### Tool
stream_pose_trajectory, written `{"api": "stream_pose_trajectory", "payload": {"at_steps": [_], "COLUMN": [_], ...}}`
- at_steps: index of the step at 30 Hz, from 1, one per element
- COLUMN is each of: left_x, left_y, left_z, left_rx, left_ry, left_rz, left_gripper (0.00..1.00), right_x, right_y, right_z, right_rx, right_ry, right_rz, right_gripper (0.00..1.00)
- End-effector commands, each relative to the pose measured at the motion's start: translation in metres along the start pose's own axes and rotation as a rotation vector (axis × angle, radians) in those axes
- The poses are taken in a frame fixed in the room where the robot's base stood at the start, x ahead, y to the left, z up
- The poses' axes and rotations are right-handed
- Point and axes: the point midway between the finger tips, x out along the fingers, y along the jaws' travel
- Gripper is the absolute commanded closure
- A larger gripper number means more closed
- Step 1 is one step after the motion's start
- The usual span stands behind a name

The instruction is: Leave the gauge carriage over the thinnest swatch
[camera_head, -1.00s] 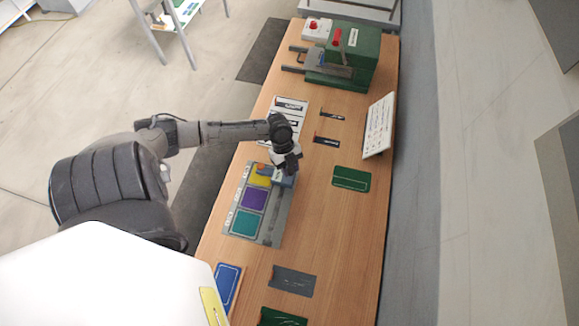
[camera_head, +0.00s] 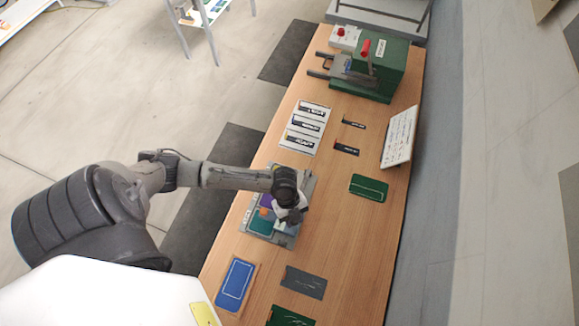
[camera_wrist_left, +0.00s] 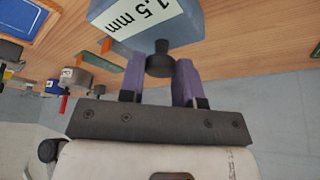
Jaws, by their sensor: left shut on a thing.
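The gauge board (camera_head: 308,187) lies on the wooden table, partly hidden under my left arm. Its purple swatch (camera_head: 267,200) and teal swatch (camera_head: 259,226) show beside the gripper; the yellow swatch is hidden by the arm. My left gripper (camera_head: 289,218) is shut on the dark knob (camera_wrist_left: 159,60) of the gauge carriage. The blue-grey carriage (camera_wrist_left: 188,30) carries a label reading "1.5 mm". Its orange pointer (camera_head: 263,211) is around the border of the purple and teal swatches. My right gripper is not in view.
A green press (camera_head: 376,73) with a red-topped lever stands at the far end. A tilted white sign (camera_head: 399,138) stands at the right edge.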

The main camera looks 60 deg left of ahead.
Motion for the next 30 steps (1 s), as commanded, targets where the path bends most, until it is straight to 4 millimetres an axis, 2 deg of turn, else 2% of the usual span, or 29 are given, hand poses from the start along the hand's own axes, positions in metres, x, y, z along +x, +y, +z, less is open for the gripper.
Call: {"api": "stream_pose_trajectory", "payload": {"at_steps": [6,19,20,27,30], "left_x": [0.005,0.007,0.007,0.007,0.007], "left_y": [0.014,0.017,0.018,0.017,0.017], "left_z": [-0.016,-0.019,-0.019,-0.018,-0.018], "left_rx": [0.006,0.007,0.007,0.006,0.006], "left_ry": [0.000,0.003,0.003,0.001,0.000], "left_rz": [0.003,0.005,0.006,0.004,0.003], "left_gripper": [1.00,1.00,0.66,0.44,0.44], "right_x": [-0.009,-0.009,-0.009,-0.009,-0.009], "right_y": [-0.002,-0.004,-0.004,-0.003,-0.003], "right_z": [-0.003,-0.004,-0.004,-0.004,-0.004], "right_rx": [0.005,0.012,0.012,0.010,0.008], "right_ry": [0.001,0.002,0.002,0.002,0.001], "right_rz": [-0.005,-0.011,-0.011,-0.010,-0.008], "right_gripper": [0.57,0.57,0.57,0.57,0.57]}}
